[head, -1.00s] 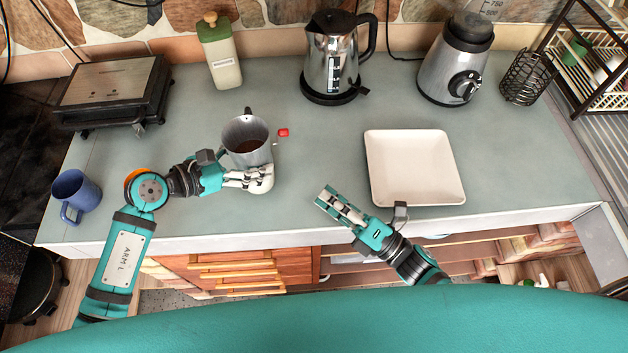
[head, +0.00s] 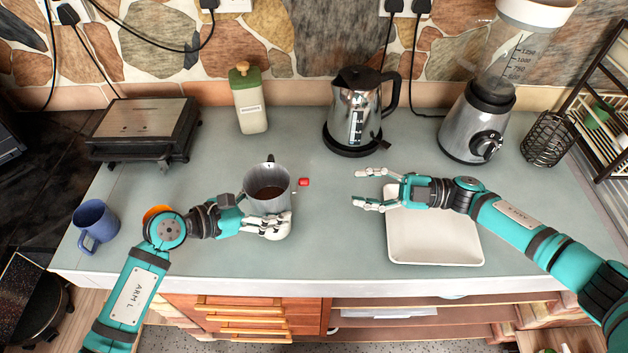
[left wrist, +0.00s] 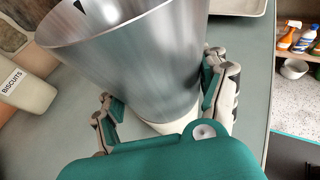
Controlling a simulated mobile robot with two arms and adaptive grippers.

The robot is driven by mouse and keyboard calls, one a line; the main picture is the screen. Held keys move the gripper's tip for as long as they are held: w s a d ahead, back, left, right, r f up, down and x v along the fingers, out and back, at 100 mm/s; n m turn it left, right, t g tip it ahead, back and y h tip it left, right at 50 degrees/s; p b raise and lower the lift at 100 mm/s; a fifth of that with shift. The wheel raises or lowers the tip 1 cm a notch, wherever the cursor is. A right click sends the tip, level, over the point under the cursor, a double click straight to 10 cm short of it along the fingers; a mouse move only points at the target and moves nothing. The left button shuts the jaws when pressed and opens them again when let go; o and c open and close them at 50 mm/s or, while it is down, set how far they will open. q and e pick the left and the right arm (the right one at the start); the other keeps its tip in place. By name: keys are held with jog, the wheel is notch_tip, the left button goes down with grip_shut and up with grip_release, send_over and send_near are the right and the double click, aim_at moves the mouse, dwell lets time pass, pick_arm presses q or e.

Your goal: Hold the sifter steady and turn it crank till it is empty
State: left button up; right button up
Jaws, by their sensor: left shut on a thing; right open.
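The metal sifter (head: 267,183) stands upright on the counter, with brown contents visible inside. Its red crank knob (head: 304,182) sticks out on the right side. My left gripper (head: 268,225) is shut on the sifter at its near side. In the left wrist view the sifter (left wrist: 130,60) fills the middle, with the fingers of my left gripper (left wrist: 165,110) on both sides of its lower part. My right gripper (head: 368,188) is open and empty, to the right of the red knob and apart from it, its fingers pointing left.
A white square tray (head: 435,250) lies partly under my right arm. A kettle (head: 358,108), green-lidded canister (head: 249,100), blender (head: 472,125) and wire holder (head: 548,140) stand behind. A grill (head: 145,125) and blue mug (head: 95,224) are at left. Counter between sifter and kettle is clear.

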jog(key=w+a+m, duration=0.1)
jog(key=a, duration=0.9)
jog(key=shift+w+a, duration=0.25)
jog(key=shift+a, duration=0.05)
jog(key=shift+r, duration=0.1)
grip_shut()
